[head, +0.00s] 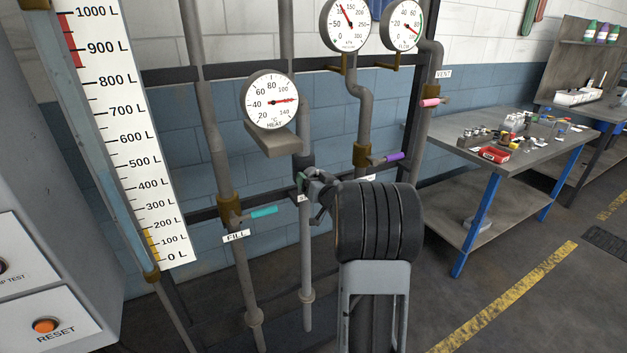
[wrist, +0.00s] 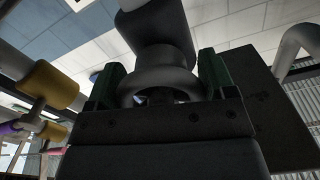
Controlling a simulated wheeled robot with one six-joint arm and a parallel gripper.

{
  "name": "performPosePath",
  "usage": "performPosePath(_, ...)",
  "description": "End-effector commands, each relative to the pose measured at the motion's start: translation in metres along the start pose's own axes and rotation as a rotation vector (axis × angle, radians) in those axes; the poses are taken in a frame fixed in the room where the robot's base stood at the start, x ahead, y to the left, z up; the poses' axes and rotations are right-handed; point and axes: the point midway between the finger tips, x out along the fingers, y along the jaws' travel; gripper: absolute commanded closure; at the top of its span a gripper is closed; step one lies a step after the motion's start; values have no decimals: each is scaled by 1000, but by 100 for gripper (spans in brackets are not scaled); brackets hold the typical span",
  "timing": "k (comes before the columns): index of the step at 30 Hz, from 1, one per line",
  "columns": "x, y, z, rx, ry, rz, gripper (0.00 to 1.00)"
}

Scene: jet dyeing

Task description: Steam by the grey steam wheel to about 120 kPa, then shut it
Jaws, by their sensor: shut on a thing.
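My gripper (head: 312,186) reaches to the middle pipe below the heat dial, its jaws closed on the grey steam wheel. In the wrist view the round grey rim of the steam wheel (wrist: 158,80) sits between the two green-padded fingers. In the head view my gripper mostly hides the wheel. The kPa pressure gauge (head: 346,24) is at the top, cut by the frame edge; its red needle points up and left, at roughly 100 to 150, too small to read exactly.
The teal FILL handle (head: 263,212) is left of my gripper; the purple handle (head: 394,158) is close on the right. A pink VENT handle (head: 430,102) is higher up. A level scale (head: 135,130) stands left. A cluttered workbench (head: 440,140) is at right, with floor before it.

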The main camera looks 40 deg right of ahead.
Motion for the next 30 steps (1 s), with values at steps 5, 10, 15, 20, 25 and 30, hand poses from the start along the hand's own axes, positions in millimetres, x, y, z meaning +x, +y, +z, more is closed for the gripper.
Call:
performPosePath(5, 0, 0, 0, -2, 0, 1, 47)
performPosePath(10, 0, 1, 2, -37, 1, 1, 47)
performPosePath(15, 0, 2, 4, -135, 1, 1, 47)
performPosePath(20, 0, 3, 4, -267, 2, 2, 47)
performPosePath(25, 0, 3, 4, -414, 1, 2, 47)
performPosePath(30, 0, 4, 3, -545, 1, 2, 47)
